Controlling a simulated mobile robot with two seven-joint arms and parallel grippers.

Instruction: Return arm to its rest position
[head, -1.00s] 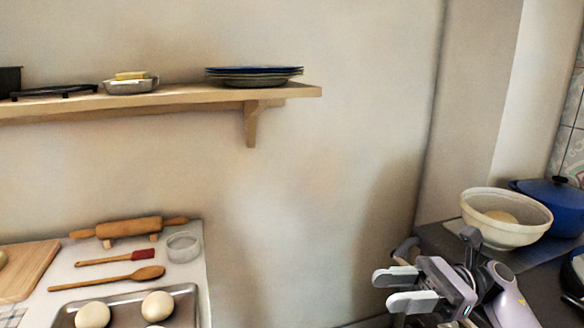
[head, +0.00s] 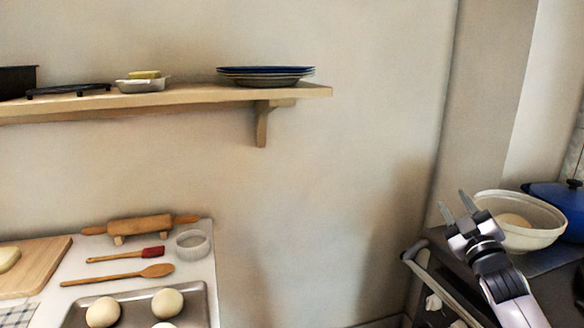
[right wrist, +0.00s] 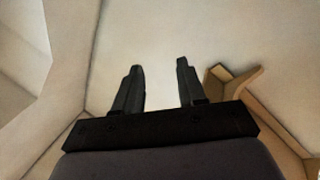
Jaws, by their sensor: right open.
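My right gripper (head: 457,206) is raised at the right of the head view, in front of the wall corner and just left of the cream bowl. Its two fingers point up and stand apart with nothing between them. The right wrist view also shows the open, empty fingers (right wrist: 157,82) against the bare wall, with the shelf bracket (right wrist: 232,84) to their right. My left gripper is not in view.
A cream bowl (head: 518,238) with dough and a blue pot (head: 560,204) stand on the dark right counter (head: 552,285). A wall shelf (head: 190,97) holds plates (head: 266,75). The left table has a baking tray (head: 205,298) and rolling pin (head: 138,228). Open space lies between table and counter.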

